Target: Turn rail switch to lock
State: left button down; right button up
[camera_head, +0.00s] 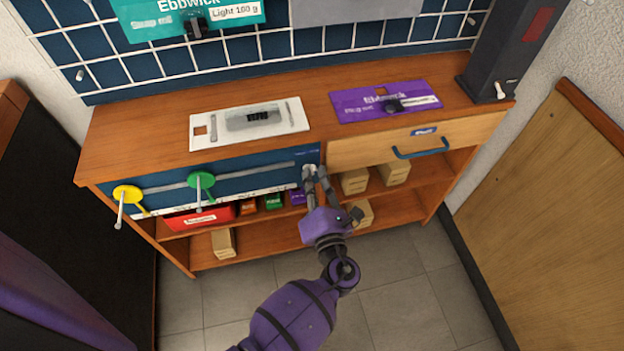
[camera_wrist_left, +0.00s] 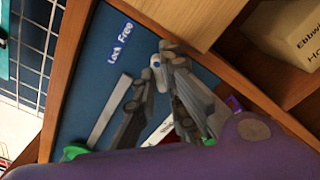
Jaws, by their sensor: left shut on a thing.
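The blue front panel (camera_head: 235,171) of the bench carries a grey rail, with a green disc knob (camera_head: 201,181) and a yellow disc knob (camera_head: 127,194) towards its left. My left gripper (camera_head: 314,176) is at the panel's right end, shut on the small rail switch. Its fingers hide most of the switch; a whitish bit with a blue dot (camera_wrist_left: 156,61) shows between the fingertips in the left wrist view. A blue "Lock Free" label (camera_wrist_left: 122,43) sits on the panel beside the fingertips. I cannot tell which way the switch points. My right gripper is not in view.
A wooden drawer (camera_head: 415,139) with a blue handle is just right of the panel. Below, shelves hold a red bin (camera_head: 199,217) and several cardboard boxes (camera_head: 394,172). A white plate (camera_head: 249,123) and a purple plate (camera_head: 385,101) lie on the bench top.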

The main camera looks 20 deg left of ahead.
pick_arm(q)
jog(key=shift+n, duration=0.3)
jog(key=n+b, duration=0.5)
jog(key=n, duration=1.2)
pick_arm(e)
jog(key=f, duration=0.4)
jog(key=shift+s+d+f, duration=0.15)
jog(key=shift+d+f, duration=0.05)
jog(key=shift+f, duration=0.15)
pick_arm(q)
jog(key=shift+n, duration=0.3)
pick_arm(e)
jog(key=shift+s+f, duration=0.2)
pick_arm(q)
jog(key=c, duration=2.1)
grip_release()
